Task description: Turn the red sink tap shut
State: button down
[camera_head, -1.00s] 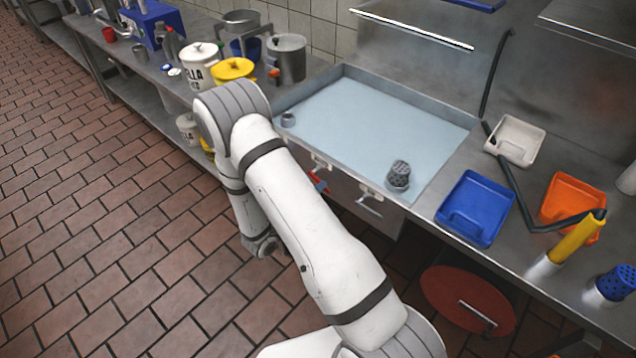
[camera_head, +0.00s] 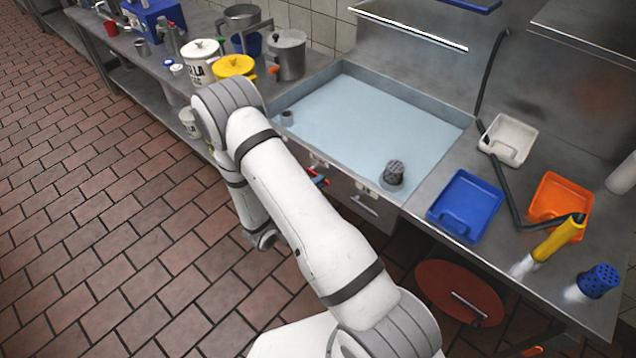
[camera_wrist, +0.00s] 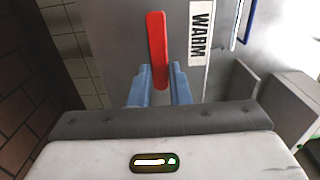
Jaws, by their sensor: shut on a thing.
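The red sink tap handle (camera_wrist: 157,45) stands upright in the wrist view on a grey panel beside a white label reading WARM (camera_wrist: 200,32). My gripper (camera_wrist: 158,82) has its two blue fingers on either side of the handle's lower end and is shut on it. In the head view only a small piece of the red tap (camera_head: 317,177) shows at the sink's front, beside my arm.
The sink basin (camera_head: 400,112) holds pale water and a dark perforated cup (camera_head: 393,173). A blue tray (camera_head: 467,203), an orange tray (camera_head: 562,196) and a white tray (camera_head: 508,140) lie on the right counter. A round red lid (camera_head: 455,292) is below.

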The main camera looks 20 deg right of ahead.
jog(key=shift+a+f, duration=0.1)
jog(key=shift+a, duration=0.05)
jog(key=c, duration=1.5)
grip_release()
jog(key=shift+a, duration=0.15)
jog(key=shift+c, duration=0.2)
jog(key=shift+o, duration=0.9)
jog(key=b+v, duration=0.1)
jog(key=v, duration=0.6)
jog(key=shift+s+a, duration=0.25)
jog(key=shift+a, duration=0.05)
